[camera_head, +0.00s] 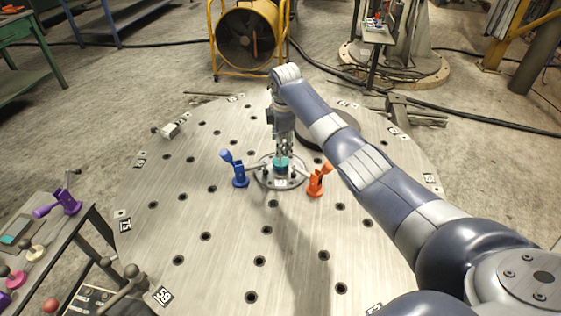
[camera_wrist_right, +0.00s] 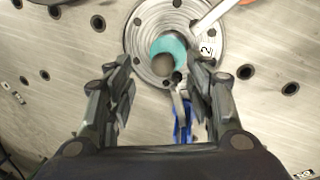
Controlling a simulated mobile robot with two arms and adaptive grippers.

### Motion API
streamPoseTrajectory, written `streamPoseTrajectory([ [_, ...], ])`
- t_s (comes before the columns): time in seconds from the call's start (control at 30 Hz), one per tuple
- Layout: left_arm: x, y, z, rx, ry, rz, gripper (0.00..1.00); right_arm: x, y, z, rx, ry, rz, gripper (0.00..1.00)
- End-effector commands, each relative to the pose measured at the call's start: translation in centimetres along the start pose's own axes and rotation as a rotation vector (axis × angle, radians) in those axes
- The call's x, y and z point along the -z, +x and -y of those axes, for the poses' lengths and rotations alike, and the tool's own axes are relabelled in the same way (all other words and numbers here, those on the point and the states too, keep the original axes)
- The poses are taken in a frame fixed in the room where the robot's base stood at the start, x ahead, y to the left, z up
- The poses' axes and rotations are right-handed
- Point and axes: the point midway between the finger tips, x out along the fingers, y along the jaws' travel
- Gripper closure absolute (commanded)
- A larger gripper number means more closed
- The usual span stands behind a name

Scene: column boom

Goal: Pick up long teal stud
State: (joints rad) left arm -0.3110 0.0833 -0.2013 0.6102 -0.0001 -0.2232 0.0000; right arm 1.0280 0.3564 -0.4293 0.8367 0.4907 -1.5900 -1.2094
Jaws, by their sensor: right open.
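The teal stud (camera_head: 281,162) stands in the middle of a round metal flange (camera_head: 263,180) on the large round steel table. It also shows in the right wrist view as a teal ring-like top (camera_wrist_right: 180,47), seen from above. My right gripper (camera_head: 283,150) hangs down right above the stud in the head view. In the right wrist view my right gripper (camera_wrist_right: 163,82) has its two fingers spread, with the stud lying ahead between them and nothing held. How far the fingertips are above the stud is hard to tell. My left gripper is not in view.
A blue clamp (camera_head: 239,170) stands left of the flange and an orange clamp (camera_head: 317,181) stands right of it, their arms reaching onto the flange. The steel table (camera_head: 200,225) is mostly bare with holes. A side bench at left carries a purple clamp (camera_head: 58,205) and knobs.

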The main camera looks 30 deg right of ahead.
Motion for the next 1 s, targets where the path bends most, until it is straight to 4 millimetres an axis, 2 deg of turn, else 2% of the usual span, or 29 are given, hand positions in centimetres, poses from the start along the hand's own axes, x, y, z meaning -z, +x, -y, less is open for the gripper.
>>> streamPoseTrajectory([
  [0.27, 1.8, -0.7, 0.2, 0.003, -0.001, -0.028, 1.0, 0.3, 3.4, 0.6, 0.003, 0.001, 0.001, 0.51],
  [0.4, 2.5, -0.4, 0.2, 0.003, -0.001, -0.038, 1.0, 0.2, 4.8, 0.5, 0.001, 0.001, 0.001, 0.51],
  [0.73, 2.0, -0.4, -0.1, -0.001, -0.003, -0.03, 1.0, 0.2, 5.3, 0.4, -0.001, 0.001, 0.001, 0.51],
  [0.77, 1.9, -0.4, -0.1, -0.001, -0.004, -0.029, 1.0, 0.2, 5.3, 0.4, -0.001, 0.001, 0.001, 0.53],
  [0.97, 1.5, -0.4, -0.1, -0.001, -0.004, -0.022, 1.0, 0.2, 5.3, 0.4, -0.001, 0.001, 0.001, 0.99],
  [1.0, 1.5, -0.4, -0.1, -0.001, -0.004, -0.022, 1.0, 0.2, 5.3, 0.4, -0.001, 0.001, 0.001, 1.0],
])
